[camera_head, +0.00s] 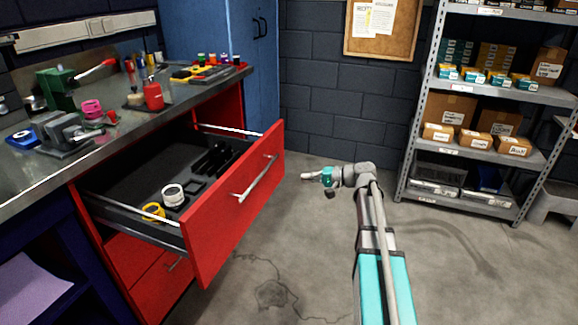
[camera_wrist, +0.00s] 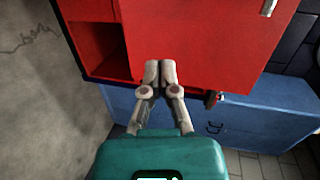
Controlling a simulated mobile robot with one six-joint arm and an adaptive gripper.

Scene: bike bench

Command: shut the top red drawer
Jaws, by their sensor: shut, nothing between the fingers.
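The top red drawer (camera_head: 235,205) stands pulled far out of the red cabinet under the bench. Its front has a silver bar handle (camera_head: 255,180), and part of that handle shows at the top of the wrist view (camera_wrist: 268,6). My gripper (camera_head: 305,176) is shut and empty, to the right of the drawer front and pointing left towards it. A gap shows between them in the head view. In the wrist view the closed fingertips (camera_wrist: 160,64) overlap the red drawer front (camera_wrist: 215,45); I cannot tell the exact distance.
The drawer holds a white roll (camera_head: 173,194), a yellow ring (camera_head: 153,211) and dark tools. The bench top (camera_head: 25,172) carries a vise, a red mug and tools. A blue cabinet (camera_head: 205,40) stands behind. Shelving (camera_head: 440,75) is at right. The floor before the drawer is clear.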

